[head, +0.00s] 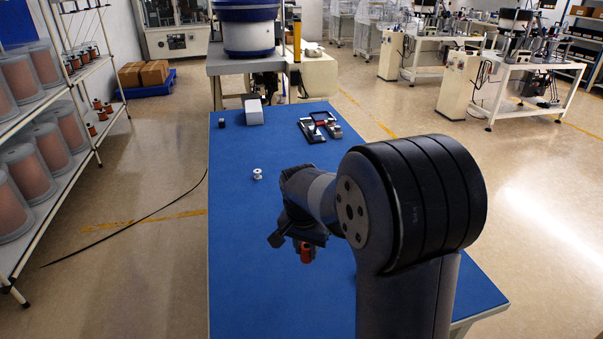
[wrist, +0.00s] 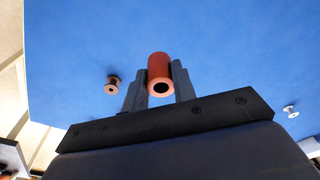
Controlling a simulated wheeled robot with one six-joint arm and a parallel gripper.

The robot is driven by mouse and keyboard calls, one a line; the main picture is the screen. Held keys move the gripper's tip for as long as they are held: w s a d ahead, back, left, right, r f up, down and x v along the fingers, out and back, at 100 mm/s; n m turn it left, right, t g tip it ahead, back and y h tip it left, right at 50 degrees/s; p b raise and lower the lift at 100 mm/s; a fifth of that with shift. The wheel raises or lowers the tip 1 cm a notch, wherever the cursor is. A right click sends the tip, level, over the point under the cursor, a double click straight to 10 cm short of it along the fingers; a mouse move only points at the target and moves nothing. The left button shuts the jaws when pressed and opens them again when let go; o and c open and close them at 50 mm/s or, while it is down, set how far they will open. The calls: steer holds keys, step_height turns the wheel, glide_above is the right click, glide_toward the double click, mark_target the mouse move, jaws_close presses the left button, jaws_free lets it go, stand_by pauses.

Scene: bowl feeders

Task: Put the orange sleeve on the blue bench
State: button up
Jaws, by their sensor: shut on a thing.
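The orange sleeve (head: 306,254) is a short orange-red tube with a dark hole through it. My gripper (wrist: 158,84) is shut on it, one grey finger on each side, and the sleeve (wrist: 159,68) shows its open end in the wrist view. In the head view the sleeve hangs below my wrist, over the blue bench (head: 250,270). Whether it touches the bench top cannot be told. My arm hides part of the bench at the right. The bench top (wrist: 225,50) fills most of the wrist view.
A white spool (head: 257,174) stands on the bench. A brownish spool (wrist: 112,85) lies left of the sleeve in the wrist view. A small dark block (head: 222,122), a grey box (head: 254,112) and a black-framed device (head: 320,127) are at the far end. The left front is clear.

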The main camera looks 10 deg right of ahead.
mark_target(304, 256)
steer(key=shift+r+m, duration=0.4)
steer(key=shift+m, duration=0.2)
step_height(304, 256, down, 10)
steer(key=shift+r, duration=0.2)
steer(key=shift+b, duration=0.3)
steer(key=shift+f, duration=0.2)
steer(key=o, duration=1)
steer(key=shift+c, duration=0.2)
steer(key=shift+r, duration=0.15)
steer(key=r, duration=0.4)
steer(key=s+r, duration=0.1)
steer(key=r, duration=0.3)
steer(key=a+r, duration=0.1)
steer(key=r, duration=0.3)
steer(key=shift+s+a, duration=0.1)
steer(key=shift+s, duration=0.1)
